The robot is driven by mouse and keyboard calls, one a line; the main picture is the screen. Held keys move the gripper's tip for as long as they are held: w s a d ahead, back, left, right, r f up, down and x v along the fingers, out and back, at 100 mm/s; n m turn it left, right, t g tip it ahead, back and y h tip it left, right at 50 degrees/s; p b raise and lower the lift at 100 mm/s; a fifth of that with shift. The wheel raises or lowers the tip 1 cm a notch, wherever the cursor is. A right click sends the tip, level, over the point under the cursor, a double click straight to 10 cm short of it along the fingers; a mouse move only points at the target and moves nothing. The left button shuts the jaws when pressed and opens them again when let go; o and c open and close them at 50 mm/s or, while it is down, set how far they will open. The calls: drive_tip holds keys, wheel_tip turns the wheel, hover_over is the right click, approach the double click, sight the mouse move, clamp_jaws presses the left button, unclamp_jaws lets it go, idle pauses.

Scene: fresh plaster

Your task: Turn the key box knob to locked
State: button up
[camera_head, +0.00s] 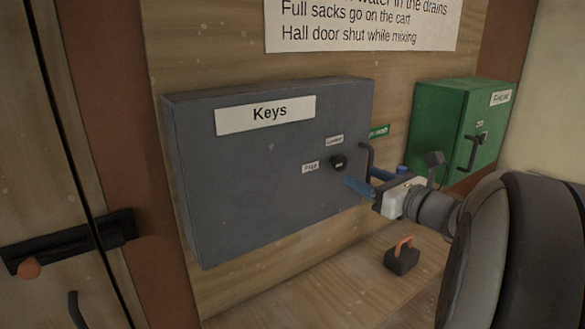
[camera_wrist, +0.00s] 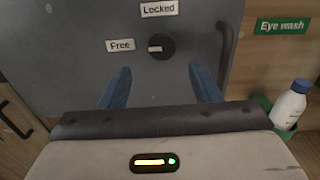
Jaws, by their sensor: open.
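The key box (camera_head: 270,190) is a grey box labelled "Keys" on the wooden wall board, with its door shut. Its round black knob (camera_head: 338,162) sits at the right of the door, with a "Free" label to its left and a "Locked" label above. In the wrist view the knob (camera_wrist: 160,46) has a pale mark pointing left, toward "Free". My gripper (camera_head: 357,182) has blue fingers and is open and empty, just below and right of the knob. In the wrist view my gripper's fingers (camera_wrist: 160,85) stand apart, below the knob on either side, not touching it.
A dark handle (camera_head: 368,158) is at the box's right edge. A green first-aid box (camera_head: 440,125) hangs to the right. An eye wash bottle (camera_wrist: 289,103) stands in a green holder. A dark tool with an orange handle (camera_head: 402,258) lies on the ledge below.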

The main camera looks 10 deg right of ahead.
sight(342, 165)
drive_tip(key=p+x, duration=0.1)
drive_tip(key=x, duration=0.6)
drive_tip(key=shift+w+p, duration=0.3)
drive_tip(key=shift+w, duration=0.1)
clamp_jaws()
